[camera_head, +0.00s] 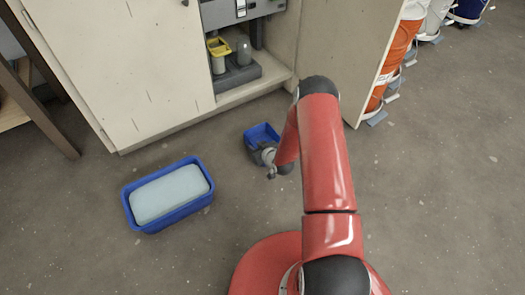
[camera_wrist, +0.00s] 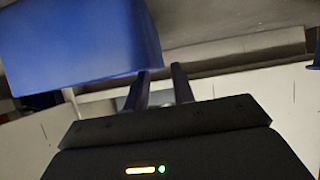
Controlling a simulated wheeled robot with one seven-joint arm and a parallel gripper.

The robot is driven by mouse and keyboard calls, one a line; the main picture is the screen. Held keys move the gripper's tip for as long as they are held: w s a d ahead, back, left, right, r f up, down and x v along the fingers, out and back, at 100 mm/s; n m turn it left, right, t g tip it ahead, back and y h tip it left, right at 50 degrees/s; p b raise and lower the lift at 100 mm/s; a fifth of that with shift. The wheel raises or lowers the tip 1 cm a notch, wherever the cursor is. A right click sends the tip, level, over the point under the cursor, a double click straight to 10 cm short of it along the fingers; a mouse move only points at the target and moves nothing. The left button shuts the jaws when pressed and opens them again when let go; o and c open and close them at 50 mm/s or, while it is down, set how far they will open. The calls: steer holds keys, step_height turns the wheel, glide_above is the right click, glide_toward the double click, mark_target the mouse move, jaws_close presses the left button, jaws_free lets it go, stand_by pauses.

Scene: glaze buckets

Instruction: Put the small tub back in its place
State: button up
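The small blue tub (camera_head: 262,132) is right of the large blue tub, in front of the open cabinet. My gripper (camera_head: 268,158) is at its near side and partly covers it. In the wrist view the small tub (camera_wrist: 80,42) fills the upper left. My gripper's two fingers (camera_wrist: 161,72) stand a little apart there, with background showing through the gap. The left fingertip overlaps the tub's lower right corner; the right one lies just past its edge. I cannot tell whether they touch it, or whether the tub rests on the floor.
The large blue tub (camera_head: 150,222) with a pale block (camera_head: 171,194) in it is on the floor at left. The open cabinet (camera_head: 230,99) holds a yellow-rimmed container (camera_head: 218,47). Its door (camera_head: 337,50) stands open at right, with several buckets (camera_head: 399,46) beyond. Floor at right is clear.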

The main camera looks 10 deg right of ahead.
steer(key=p+v, duration=0.2)
steer(key=v, duration=0.9)
step_height(320, 180, up, 27)
steer(key=s+d+g+h, duration=0.2)
steer(key=g+h, duration=0.1)
steer(key=h, duration=0.1)
steer(key=s+a+r+m+g, duration=0.1)
steer(key=s+a+r+m, duration=0.1)
steer(key=s+r, duration=0.5)
steer(key=s+a+r+m+g, duration=0.1)
steer(key=s+r, duration=0.7)
steer(key=s, duration=1.1)
steer(key=shift+a+m+g, duration=0.4)
steer(key=shift+a+g, duration=0.1)
steer(key=shift+a, duration=0.6)
steer(key=shift+r, duration=0.15)
